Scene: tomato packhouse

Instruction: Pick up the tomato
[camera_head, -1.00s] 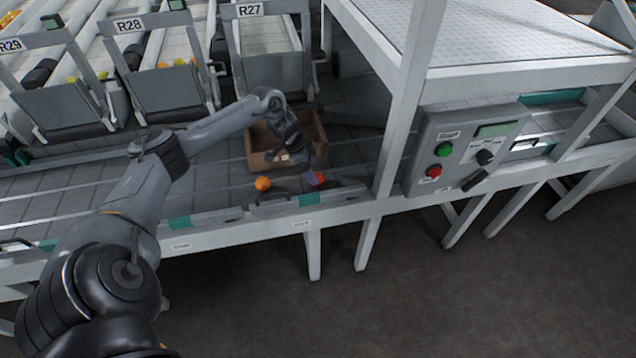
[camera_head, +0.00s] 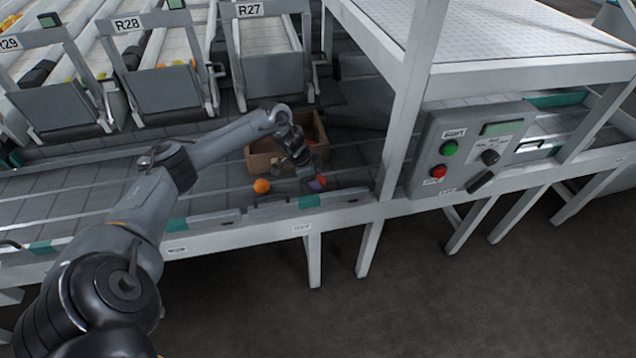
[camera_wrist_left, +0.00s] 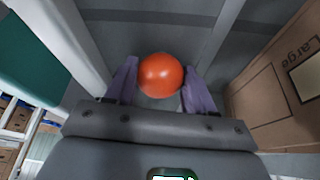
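A red-orange tomato (camera_wrist_left: 160,75) lies between the two purple fingers of my left gripper (camera_wrist_left: 160,84) in the left wrist view. The fingers are spread, one on each side of it, close to its sides; I cannot tell whether they touch it. In the head view the gripper (camera_head: 316,180) points down at the front of the belt, and the tomato (camera_head: 318,184) shows partly hidden by the fingers. A second, more orange tomato (camera_head: 261,186) lies on the belt to the left, apart from the gripper. My right gripper is not in view.
An open cardboard box (camera_head: 262,161) stands just behind the gripper; its side (camera_wrist_left: 262,105) is close at right in the wrist view. A white post (camera_head: 398,130) and a control panel (camera_head: 470,145) stand to the right. The belt (camera_head: 215,190) to the left is mostly clear.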

